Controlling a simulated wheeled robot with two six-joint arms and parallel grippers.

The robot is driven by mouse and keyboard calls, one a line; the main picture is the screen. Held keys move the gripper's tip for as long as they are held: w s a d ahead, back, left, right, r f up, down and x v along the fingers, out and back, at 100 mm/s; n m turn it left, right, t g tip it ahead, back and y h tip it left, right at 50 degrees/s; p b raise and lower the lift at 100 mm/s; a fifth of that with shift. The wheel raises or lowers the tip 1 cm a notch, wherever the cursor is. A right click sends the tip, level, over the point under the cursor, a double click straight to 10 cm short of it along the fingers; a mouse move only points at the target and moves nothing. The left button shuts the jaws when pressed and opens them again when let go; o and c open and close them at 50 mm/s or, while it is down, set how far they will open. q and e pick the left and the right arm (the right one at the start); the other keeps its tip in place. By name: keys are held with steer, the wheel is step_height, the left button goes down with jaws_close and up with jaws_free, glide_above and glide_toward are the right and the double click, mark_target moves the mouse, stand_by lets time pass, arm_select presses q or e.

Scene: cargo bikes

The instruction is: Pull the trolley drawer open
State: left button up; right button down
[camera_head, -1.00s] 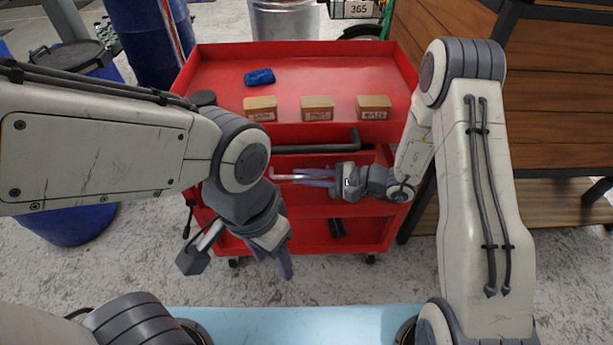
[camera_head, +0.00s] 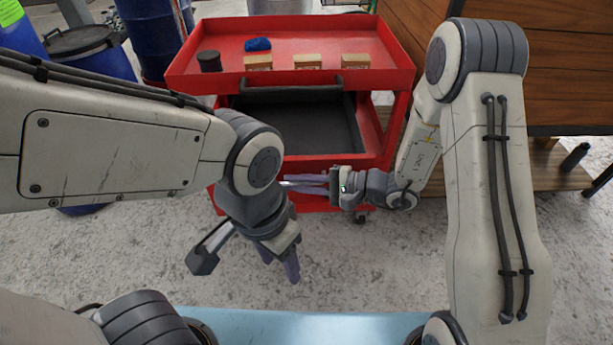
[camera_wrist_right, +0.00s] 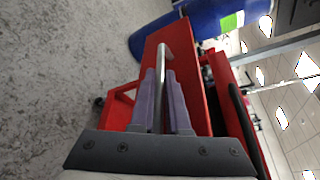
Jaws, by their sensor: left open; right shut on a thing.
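The red trolley (camera_head: 388,75) stands in front of me. Its drawer (camera_head: 371,130) is out towards me, and its dark, empty-looking inside shows below the top tray. My right gripper (camera_head: 306,183) is shut on the metal drawer handle (camera_wrist_right: 162,50) at the drawer's front. In the right wrist view, the bar lies between the fingers of this gripper (camera_wrist_right: 164,92). My left gripper (camera_head: 279,264) is open and empty, pointing down, lower and left of the right one. My left arm hides the trolley's left side and part of the handle.
Blue barrels (camera_head: 88,55) stand at left, a wooden bench (camera_head: 565,75) at right. Grey floor (camera_head: 400,260) between me and the trolley is clear.

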steer(key=shift+s, duration=0.3)
steer(key=c, duration=1.2)
jaws_free()
steer(key=shift+w, duration=0.1)
steer(key=p+v, duration=0.1)
steer(key=v, duration=0.9)
steer(key=shift+d+r, duration=0.1)
steer(key=shift+d, duration=0.2)
